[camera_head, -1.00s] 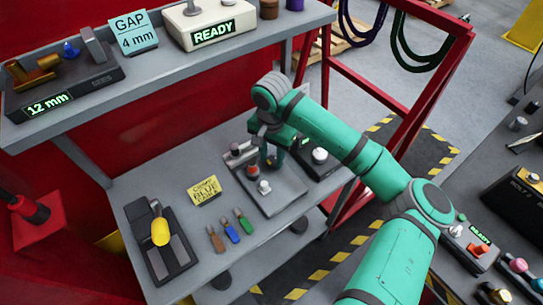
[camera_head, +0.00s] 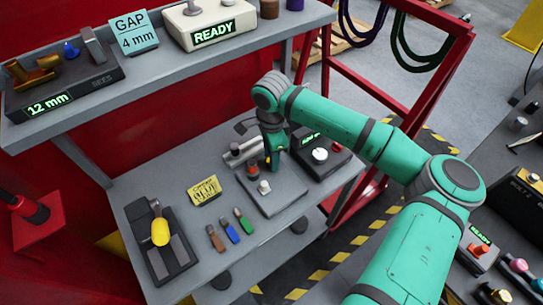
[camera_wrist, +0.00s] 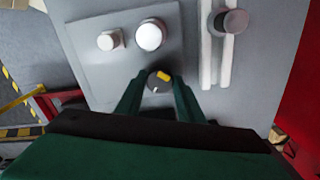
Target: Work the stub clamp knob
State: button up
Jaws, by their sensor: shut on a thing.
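A dark round knob with a yellow mark (camera_wrist: 158,79) sits on a grey plate (camera_wrist: 88,72) in the wrist view. My gripper (camera_wrist: 157,82) has one finger on each side of it and is shut on it. In the head view my gripper (camera_head: 274,163) points down over the same plate (camera_head: 277,199) on the bench, and its fingers hide the held knob. Two pale knobs (camera_wrist: 150,36) stand farther up the plate in the wrist view. No label shows on the held knob, so I cannot confirm its name.
A black box with a green display and white dial (camera_head: 320,154) stands right of the plate. Pale rails (camera_wrist: 206,55) and a grey cylinder (camera_wrist: 235,22) lie close beside it. A yellow card (camera_head: 204,190), small tools (camera_head: 230,231) and a yellow-handled device (camera_head: 160,231) are to the left.

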jog(key=m, duration=1.2)
jog(key=shift+m, duration=0.4)
jog(key=m, duration=0.6)
jog(key=shift+w, duration=0.1)
jog(key=m, duration=0.7)
jog(key=o, duration=1.1)
jog(key=shift+c, duration=0.2)
